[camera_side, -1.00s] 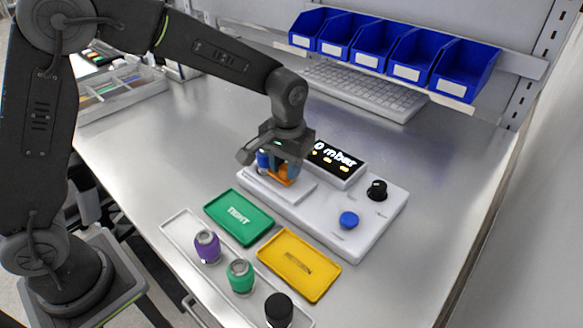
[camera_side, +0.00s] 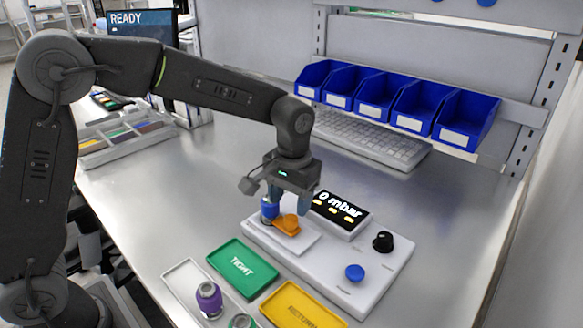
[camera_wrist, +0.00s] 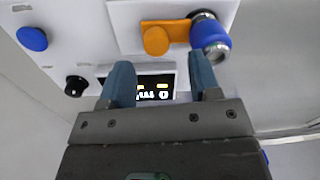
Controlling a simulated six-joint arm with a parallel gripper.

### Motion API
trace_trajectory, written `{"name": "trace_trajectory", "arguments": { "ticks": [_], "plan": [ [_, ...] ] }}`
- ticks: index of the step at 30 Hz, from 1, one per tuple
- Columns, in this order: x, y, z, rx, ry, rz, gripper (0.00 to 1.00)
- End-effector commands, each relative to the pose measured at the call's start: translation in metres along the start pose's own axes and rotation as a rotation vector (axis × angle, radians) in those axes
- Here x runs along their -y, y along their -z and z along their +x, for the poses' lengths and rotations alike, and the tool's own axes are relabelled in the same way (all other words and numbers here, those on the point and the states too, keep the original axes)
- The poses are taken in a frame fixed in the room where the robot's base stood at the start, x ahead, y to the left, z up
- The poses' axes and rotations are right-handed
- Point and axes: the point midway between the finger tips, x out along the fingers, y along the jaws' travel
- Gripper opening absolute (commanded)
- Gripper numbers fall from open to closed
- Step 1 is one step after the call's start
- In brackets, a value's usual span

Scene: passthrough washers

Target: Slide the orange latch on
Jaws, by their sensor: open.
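The orange latch (camera_side: 287,224) lies on the white plate of the test device, its arm reaching to the blue fitting (camera_side: 269,209). In the wrist view the latch (camera_wrist: 157,40) has a round knob at one end, and its other end meets the blue fitting (camera_wrist: 209,36); whether it is engaged there I cannot tell. My gripper (camera_side: 291,203) is above and behind the latch. In the wrist view its two fingers (camera_wrist: 160,80) are apart with nothing between them; the latch lies beyond the fingertips.
The white device (camera_side: 345,290) carries a display reading 0 mbar (camera_side: 340,212), a black knob (camera_side: 383,242) and a blue button (camera_side: 355,272). A green TIGHT tray (camera_side: 243,268), a yellow tray (camera_side: 300,306) and a rack with a purple fitting (camera_side: 208,298) stand in front. Blue bins (camera_side: 375,98) are behind.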

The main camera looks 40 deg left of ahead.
Motion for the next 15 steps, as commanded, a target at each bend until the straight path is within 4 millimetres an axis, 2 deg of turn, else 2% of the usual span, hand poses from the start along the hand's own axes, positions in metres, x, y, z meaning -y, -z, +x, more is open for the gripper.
{"name": "trace_trajectory", "arguments": {
  "ticks": [1, 6, 12, 15],
  "plan": [
    [0.0, 0.001, -0.014, -0.006, -0.003, 0.001, 0.57],
    [0.0, 0.0, -0.051, -0.005, -0.002, 0.001, 0.57],
    [0.0, 0.0, -0.082, -0.002, -0.001, 0.001, 0.57],
    [0.0, 0.0, -0.089, -0.001, -0.001, 0.001, 0.57]
  ]
}}
